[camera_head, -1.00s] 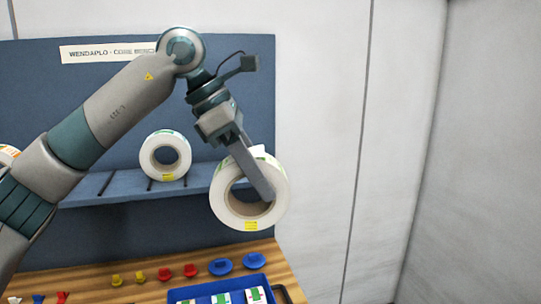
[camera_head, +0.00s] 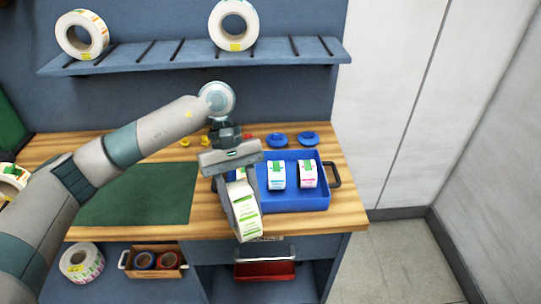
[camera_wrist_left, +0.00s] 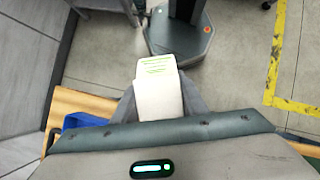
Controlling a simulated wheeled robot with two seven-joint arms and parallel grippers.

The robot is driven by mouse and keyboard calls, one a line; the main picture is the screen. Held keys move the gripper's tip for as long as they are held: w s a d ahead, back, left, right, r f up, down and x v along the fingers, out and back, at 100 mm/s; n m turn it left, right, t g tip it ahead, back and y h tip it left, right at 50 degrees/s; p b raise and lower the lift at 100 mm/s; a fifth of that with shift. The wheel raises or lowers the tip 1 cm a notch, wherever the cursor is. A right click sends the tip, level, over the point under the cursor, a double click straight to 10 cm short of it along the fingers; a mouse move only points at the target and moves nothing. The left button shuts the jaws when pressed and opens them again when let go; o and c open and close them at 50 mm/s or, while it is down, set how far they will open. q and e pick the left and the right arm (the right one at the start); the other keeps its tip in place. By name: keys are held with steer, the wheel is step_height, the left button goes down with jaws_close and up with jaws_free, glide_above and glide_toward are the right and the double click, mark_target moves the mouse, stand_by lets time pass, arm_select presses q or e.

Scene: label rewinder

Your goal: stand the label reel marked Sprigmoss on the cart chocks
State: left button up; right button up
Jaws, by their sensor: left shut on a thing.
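My left gripper (camera_head: 243,205) is shut on a white label reel (camera_head: 246,217) with green print on its rim. The reel is seen edge-on above the front edge of the bench, left of the blue tray. In the left wrist view the same reel (camera_wrist_left: 158,92) sits between the two fingers, its printed rim facing up. The name on the reel is too small to read. I cannot make out the cart chocks in either view. My right gripper is not in view.
The wooden bench (camera_head: 335,190) carries a blue tray (camera_head: 308,201) with smaller label rolls and a green mat (camera_head: 140,195). Two reels stand on the slotted shelf (camera_head: 190,54). A wooden box (camera_head: 155,258) and another reel (camera_head: 81,263) are below. The floor (camera_head: 400,255) at right is clear.

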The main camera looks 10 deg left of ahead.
arm_select(q)
steer(key=s+a+f+m+y, duration=0.1)
steer(key=s+a+f+m, duration=0.2)
steer(key=f, duration=0.4)
steer(key=s+a+f+m+y, duration=0.2)
steer(key=s+a+f+m, duration=0.1)
steer(key=f, duration=0.5)
steer(key=shift+s+a+g, duration=0.4)
steer(key=shift+s+a, duration=0.25)
steer(key=shift+a, duration=0.5)
